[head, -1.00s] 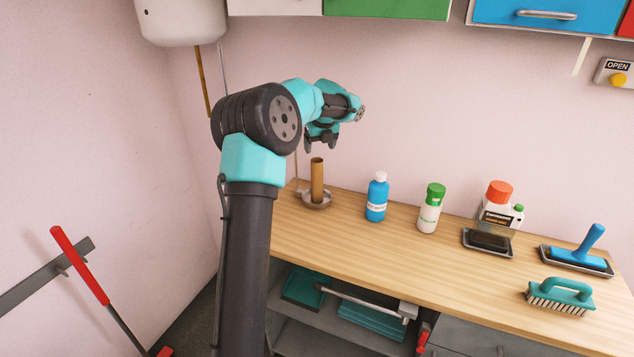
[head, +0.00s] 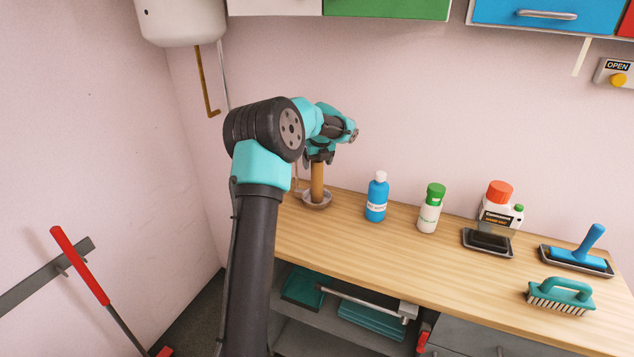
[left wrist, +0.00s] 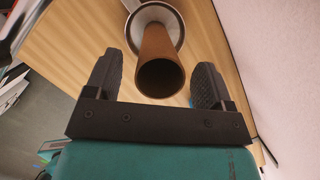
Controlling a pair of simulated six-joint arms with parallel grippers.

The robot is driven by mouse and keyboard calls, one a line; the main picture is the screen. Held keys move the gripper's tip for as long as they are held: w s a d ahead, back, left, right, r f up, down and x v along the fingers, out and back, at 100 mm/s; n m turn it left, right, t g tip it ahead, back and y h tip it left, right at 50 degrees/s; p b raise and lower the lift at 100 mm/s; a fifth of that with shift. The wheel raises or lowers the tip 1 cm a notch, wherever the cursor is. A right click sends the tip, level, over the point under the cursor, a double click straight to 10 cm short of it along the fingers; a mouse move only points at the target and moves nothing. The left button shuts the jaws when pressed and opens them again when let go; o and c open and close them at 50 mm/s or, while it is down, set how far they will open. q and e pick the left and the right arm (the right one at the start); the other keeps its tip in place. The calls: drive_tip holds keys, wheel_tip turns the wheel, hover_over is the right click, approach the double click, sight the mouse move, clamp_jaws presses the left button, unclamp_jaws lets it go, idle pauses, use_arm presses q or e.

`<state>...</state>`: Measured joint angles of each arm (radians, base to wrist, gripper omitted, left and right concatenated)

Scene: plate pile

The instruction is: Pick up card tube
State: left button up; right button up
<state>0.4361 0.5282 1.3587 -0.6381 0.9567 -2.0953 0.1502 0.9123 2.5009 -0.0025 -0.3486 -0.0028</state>
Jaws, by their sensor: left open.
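The brown card tube (head: 317,182) stands upright in a small metal dish (head: 317,203) at the left end of the wooden counter. My left gripper (head: 319,158) is at the tube's top end, pointing down. In the left wrist view the tube (left wrist: 160,65) shows its open end between the two dark, spread fingers of the gripper (left wrist: 157,85). There is a gap on each side, so the gripper is open and not closed on the tube. The dish (left wrist: 175,22) shows at the tube's far end. My right gripper is in neither view.
A blue bottle (head: 377,198) stands right of the tube, then a green-capped bottle (head: 430,210). A red-capped container (head: 499,208), a blue-handled tool (head: 590,245) and a teal brush (head: 561,295) are farther right. The wall is close behind.

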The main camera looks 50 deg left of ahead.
use_arm(q)
drive_tip(key=shift+x, duration=1.15)
drive_tip(key=c, duration=1.2)
drive_tip(key=shift+r, duration=0.1)
drive_tip(key=shift+r, duration=1.55)
drive_tip(key=shift+s+d+r, duration=0.1)
drive_tip(key=shift+r, duration=0.05)
drive_tip(key=s+d+r, duration=0.1)
drive_tip(key=s+d, duration=0.9)
drive_tip(key=d, duration=0.1)
drive_tip(key=shift+s+d+r, duration=0.2)
drive_tip(key=shift+d, duration=0.2)
